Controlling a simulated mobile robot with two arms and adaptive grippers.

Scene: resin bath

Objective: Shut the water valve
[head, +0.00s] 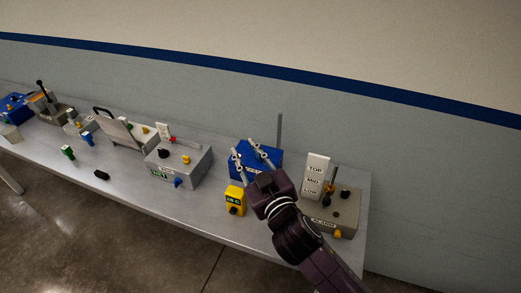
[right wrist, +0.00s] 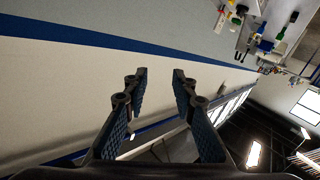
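No part is readably labelled as a water valve, so I cannot tell which one it is. A grey box (head: 199,165) on the bench carries a small green label, a black knob, a yellow knob (head: 186,160) and a blue knob (head: 178,183) low on its front. My right gripper (head: 247,152) is right of this box, its fingers in front of a blue box (head: 268,160) that it partly hides. In the right wrist view my right gripper (right wrist: 160,73) is open, with nothing between its fingers. My left gripper is not in view.
A small yellow box (head: 235,199) stands near the bench's front edge. At right, a sign (head: 315,172) reading TOP, MID, LOW stands by another grey box (head: 347,212) with knobs. More fixtures stand at left, including a clear-fronted box (head: 119,132). A wall (head: 400,180) closes off the back.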

